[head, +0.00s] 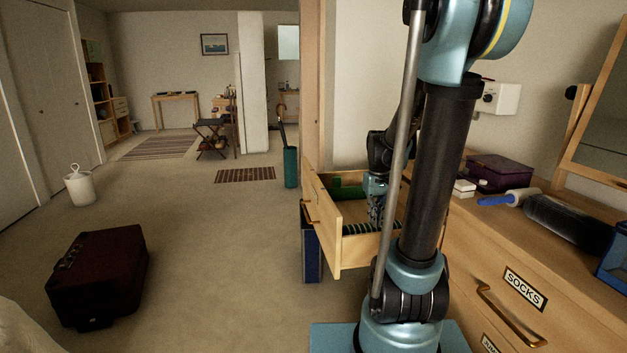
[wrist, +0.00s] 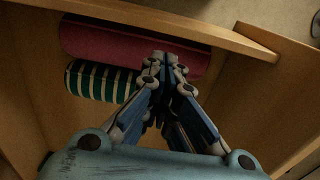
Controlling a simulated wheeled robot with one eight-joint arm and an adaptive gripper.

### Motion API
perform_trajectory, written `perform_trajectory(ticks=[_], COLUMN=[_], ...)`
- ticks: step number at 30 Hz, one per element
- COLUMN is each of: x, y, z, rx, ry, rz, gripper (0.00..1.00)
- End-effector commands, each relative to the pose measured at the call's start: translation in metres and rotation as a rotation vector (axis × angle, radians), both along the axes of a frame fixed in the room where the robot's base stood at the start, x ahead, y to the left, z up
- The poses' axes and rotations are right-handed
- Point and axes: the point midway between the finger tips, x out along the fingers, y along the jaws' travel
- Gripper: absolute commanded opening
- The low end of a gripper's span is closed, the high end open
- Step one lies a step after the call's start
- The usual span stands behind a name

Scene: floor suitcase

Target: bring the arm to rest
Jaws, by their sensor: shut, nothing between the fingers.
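My gripper (wrist: 160,62) is shut with nothing between its fingers. In the wrist view it points down into an open wooden drawer (wrist: 225,40), beside a red roll (wrist: 110,44) and a green-and-white striped roll (wrist: 98,82). I cannot tell whether the fingertips touch the rolls. In the head view my arm reaches over the same drawer (head: 354,254), and my arm's upright link hides part of it. A green item (head: 347,192) lies at the drawer's back.
The dresser top (head: 480,215) holds a purple box (head: 500,172), a lint roller (head: 523,196) and a dark rounded item (head: 567,222). A dark red suitcase (head: 100,272) lies on the floor at left. A green umbrella stand (head: 291,168) is beyond the drawer. The middle floor is clear.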

Motion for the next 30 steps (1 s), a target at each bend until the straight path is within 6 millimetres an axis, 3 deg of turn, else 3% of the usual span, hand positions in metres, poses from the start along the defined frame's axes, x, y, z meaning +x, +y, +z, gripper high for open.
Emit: perform_trajectory(ticks=[17, 30], x=[-0.033, -0.102], y=[-0.002, 0.005], z=[0.01, 0.013], rx=[-0.001, 0.002], ry=[-0.031, -0.096], rz=[-0.034, -0.087], gripper=[0.0, 0.0])
